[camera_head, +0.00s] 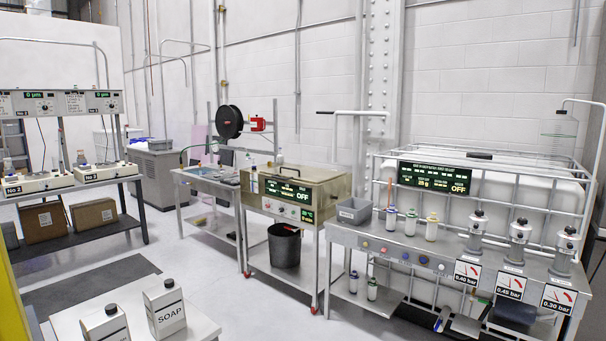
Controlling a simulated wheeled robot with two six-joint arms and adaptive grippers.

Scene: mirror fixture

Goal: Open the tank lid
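The tank (335,196) is a brownish-gold metal box on a wheeled frame in the middle of the head view. Its flat lid (305,173) lies shut on top. A small upright knob-like piece (279,158) stands at the lid's back left. The tank's front carries a dark display (289,190) reading OFF. The inside of the tank is hidden. Neither of my grippers shows in this view.
A dark bucket (284,246) sits under the tank. A steel bench (345,236) with bottles and a grey bin (354,211) stands close on the right. A table with soap bottles (164,308) is front left. Open floor (225,283) lies before the tank.

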